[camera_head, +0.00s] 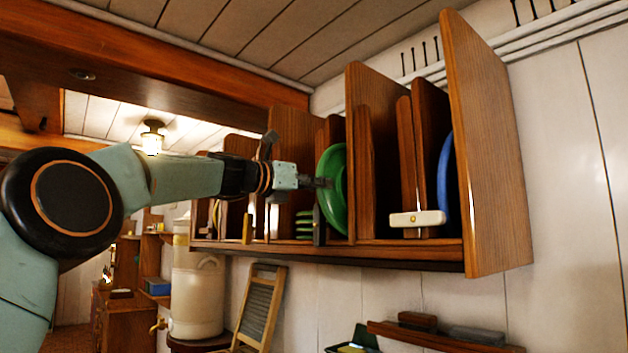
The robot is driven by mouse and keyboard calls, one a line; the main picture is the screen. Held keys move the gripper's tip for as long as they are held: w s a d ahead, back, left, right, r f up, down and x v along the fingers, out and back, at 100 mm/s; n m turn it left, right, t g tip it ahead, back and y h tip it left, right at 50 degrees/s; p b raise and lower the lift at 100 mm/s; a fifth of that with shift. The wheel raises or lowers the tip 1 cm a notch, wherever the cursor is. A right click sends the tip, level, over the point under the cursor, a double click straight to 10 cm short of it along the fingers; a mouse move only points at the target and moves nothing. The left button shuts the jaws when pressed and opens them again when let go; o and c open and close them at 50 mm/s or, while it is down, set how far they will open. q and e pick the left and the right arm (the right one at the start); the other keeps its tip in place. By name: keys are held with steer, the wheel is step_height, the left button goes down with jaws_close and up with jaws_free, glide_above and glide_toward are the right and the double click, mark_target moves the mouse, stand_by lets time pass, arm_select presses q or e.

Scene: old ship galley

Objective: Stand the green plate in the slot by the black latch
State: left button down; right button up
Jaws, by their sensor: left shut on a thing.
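The green plate (336,190) stands on edge, roughly upright, at the wooden wall rack, just left of a tall divider. My left gripper (322,183) is shut on the plate's left rim. The black latch (319,226) is upright at the rack's front edge, just left of the plate's lower part. The plate's bottom edge is near the rack floor; I cannot tell whether it touches. My right gripper is not in view.
The rack (370,249) has several slots between tall dividers. A blue plate (445,180) stands in the right slot, with a white latch (417,219) in front. A brass-coloured latch (247,229) is farther left. Below are a washboard (259,305) and a small shelf (440,338).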

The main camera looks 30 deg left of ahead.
mark_target(334, 193)
arm_select(q)
steer(key=shift+p+x, duration=1.65)
steer(key=shift+x, duration=0.4)
steer(key=shift+w+d+f+b, duration=0.15)
steer(key=shift+f+b, duration=0.25)
steer(key=shift+f, duration=0.25)
steer(key=c, duration=1.4)
jaws_free()
steer(key=shift+o, duration=0.2)
steer(key=shift+o, duration=0.5)
steer(key=shift+f, duration=0.15)
steer(key=shift+o, duration=1.1)
